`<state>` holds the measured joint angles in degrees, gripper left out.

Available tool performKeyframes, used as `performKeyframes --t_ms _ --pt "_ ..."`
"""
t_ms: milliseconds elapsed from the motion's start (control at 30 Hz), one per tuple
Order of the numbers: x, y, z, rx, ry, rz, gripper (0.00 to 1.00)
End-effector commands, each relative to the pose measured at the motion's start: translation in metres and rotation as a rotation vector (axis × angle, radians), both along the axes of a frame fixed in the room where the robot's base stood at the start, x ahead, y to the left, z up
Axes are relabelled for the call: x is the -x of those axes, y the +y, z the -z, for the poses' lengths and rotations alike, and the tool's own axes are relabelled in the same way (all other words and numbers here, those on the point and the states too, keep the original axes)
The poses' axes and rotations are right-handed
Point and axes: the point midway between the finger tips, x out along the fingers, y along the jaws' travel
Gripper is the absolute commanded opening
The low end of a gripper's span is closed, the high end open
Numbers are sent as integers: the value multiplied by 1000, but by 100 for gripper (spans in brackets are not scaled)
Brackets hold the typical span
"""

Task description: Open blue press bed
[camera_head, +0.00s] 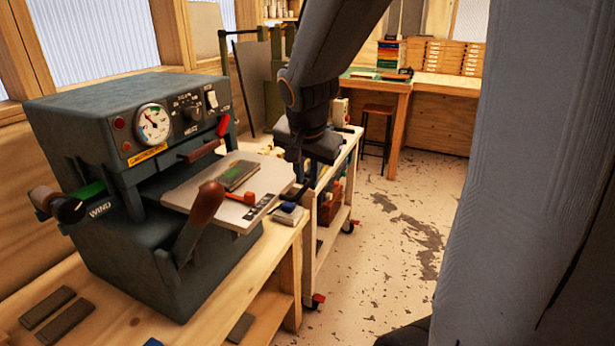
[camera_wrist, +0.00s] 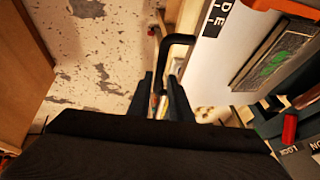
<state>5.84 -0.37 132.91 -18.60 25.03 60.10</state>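The blue press (camera_head: 130,150) is a dark blue-grey machine on the wooden bench at the left. Its bed (camera_head: 185,192) is a pale flat plate that sticks out of the front toward the right, with a grey and green plate (camera_head: 238,176) and an orange clamp on it. In the wrist view the bed (camera_wrist: 225,60) is at the upper right, with a black bent handle (camera_wrist: 180,39) at its edge. My gripper (camera_wrist: 163,98) has its dark fingers on either side of the handle's lower part. Whether they press on it is unclear. In the head view my gripper (camera_head: 297,182) is at the bed's outer end.
A brown-knobbed lever (camera_head: 205,205) rises at the press's front. A white wheeled cart (camera_head: 335,195) stands behind and right of the bed. Flat dark bars (camera_head: 58,312) lie on the bench (camera_head: 120,315). The floor (camera_head: 400,235) to the right is free.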

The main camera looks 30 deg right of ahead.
Motion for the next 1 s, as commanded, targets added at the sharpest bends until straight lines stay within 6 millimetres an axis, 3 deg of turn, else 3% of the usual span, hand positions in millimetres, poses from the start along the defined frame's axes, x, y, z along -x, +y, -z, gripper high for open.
performKeyframes --t_ms 267,700,1000 --pt "2 0 -7 0 -2 3 18" --pt "24 11 -60 0 -4 2 18" --pt "31 13 -71 -1 0 2 18"
